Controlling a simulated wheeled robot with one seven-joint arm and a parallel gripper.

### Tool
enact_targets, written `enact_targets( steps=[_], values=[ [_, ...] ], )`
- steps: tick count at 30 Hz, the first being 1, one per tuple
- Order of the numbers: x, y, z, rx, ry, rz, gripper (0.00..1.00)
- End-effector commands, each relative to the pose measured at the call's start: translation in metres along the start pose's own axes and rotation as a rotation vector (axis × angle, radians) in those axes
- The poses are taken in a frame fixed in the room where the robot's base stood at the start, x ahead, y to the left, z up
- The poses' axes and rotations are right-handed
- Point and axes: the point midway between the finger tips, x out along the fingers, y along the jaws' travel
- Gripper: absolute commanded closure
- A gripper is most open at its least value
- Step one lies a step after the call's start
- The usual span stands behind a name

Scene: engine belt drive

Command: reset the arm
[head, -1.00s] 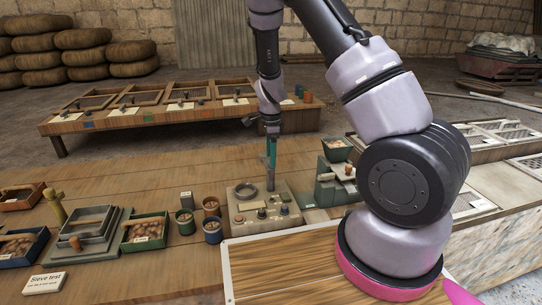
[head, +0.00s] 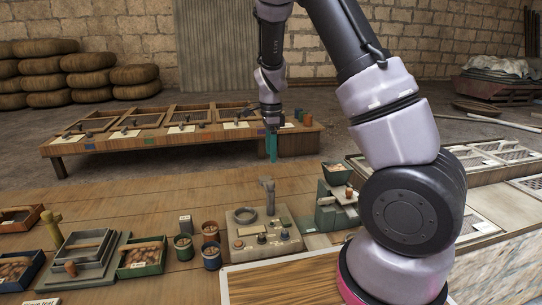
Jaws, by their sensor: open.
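My gripper (head: 271,146) hangs from my arm near the upper middle of the head view, pointing down. Its greenish fingers are seen against the front edge of the rear bench and the near tabletop. It is open, and I see nothing held in it. It is above and apart from the grey control box (head: 262,236), which has a dark ring, knobs and a short upright grey post (head: 268,192) on it.
Small cups (head: 211,256), a green-rimmed tray (head: 143,257) and stacked square frames (head: 85,250) stand left of the box. A green-grey device (head: 333,207) stands to its right. A long wooden bench (head: 180,140) with framed panels lies behind. The tabletop (head: 130,205) between is largely clear.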

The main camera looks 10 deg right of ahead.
Motion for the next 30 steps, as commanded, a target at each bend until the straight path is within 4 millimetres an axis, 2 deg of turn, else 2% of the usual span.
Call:
enact_targets(
  steps=[6, 10, 14, 20, 24, 30],
  values=[
    [-0.002, 0.001, -0.001, -0.004, -0.005, -0.002, 0.32],
    [-0.023, 0.007, -0.004, -0.051, -0.046, -0.022, 0.32],
    [-0.066, 0.023, -0.01, -0.161, -0.12, -0.076, 0.32],
    [-0.137, 0.062, -0.022, -0.39, -0.192, -0.21, 0.32],
    [-0.181, 0.095, -0.033, -0.555, -0.193, -0.32, 0.32],
    [-0.23, 0.149, -0.046, -0.796, -0.114, -0.476, 0.32]
  ],
)
